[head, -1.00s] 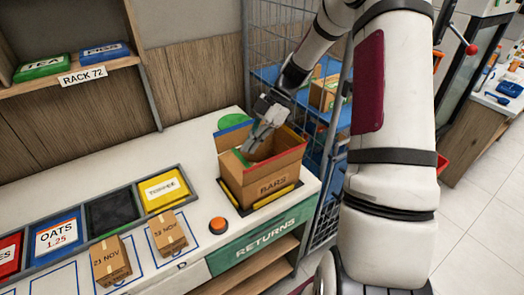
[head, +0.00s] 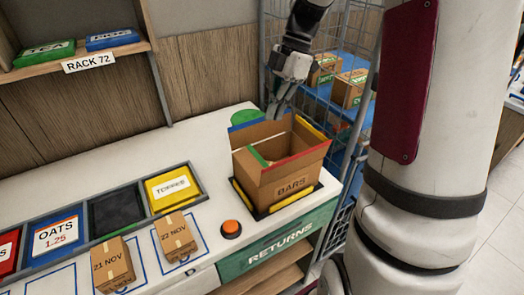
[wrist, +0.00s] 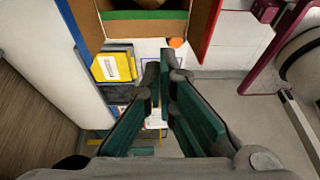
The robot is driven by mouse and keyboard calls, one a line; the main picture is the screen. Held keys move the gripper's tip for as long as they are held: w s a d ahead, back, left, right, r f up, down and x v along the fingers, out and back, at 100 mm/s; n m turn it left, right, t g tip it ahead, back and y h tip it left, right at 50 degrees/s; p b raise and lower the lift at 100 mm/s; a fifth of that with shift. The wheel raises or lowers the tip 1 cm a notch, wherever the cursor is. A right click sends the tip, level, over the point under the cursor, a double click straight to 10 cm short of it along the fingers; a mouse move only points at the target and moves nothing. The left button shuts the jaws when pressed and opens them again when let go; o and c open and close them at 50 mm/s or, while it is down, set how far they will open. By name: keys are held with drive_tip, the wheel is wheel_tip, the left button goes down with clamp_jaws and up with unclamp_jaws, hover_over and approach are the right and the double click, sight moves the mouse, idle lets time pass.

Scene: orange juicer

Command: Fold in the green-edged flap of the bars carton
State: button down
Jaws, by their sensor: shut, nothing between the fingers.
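The bars carton (head: 291,187) stands open-topped on the counter. Its green-edged flap (head: 258,157) shows at the left of the opening, with the green edge inside the carton outline; how far it is folded is hard to tell. In the wrist view the green edge (wrist: 145,15) runs across the top between blue and red edges. The blue-edged flap (head: 262,123) and red-edged flap (head: 296,156) stand up; a yellow edge (head: 312,128) shows at the right. My gripper (head: 275,112) is shut and empty, at the carton's far side; its fingers also show in the wrist view (wrist: 160,68).
A black-and-yellow tray (head: 255,212) holds the carton. An orange button (head: 231,229) and small dated boxes (head: 176,237) lie to its left. A wire cage trolley (head: 340,60) stands close behind and right. A rack shelf (head: 110,54) is at upper left.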

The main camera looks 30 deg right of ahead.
drive_tip(key=a+h+b, duration=0.1)
drive_tip(key=a+h, duration=0.1)
hover_over(265, 165)
drive_tip(key=shift+t, duration=0.3)
drive_tip(key=f, duration=0.7)
drive_tip(key=f+p, duration=0.1)
drive_tip(key=f, duration=0.3)
drive_tip(key=shift+a+f, duration=0.25)
drive_tip(key=shift+w+d+f, duration=0.1)
drive_tip(key=shift+d+f, duration=0.05)
drive_tip(key=shift+f, duration=0.6)
drive_tip(key=shift+d+f+y, duration=0.3)
drive_tip(key=shift+f+y, duration=0.4)
drive_tip(key=shift+f, duration=0.05)
drive_tip(key=shift+d+f, duration=0.1)
drive_tip(key=shift+f, duration=0.15)
drive_tip(key=shift+r+p, duration=0.15)
drive_tip(key=shift+p, duration=0.15)
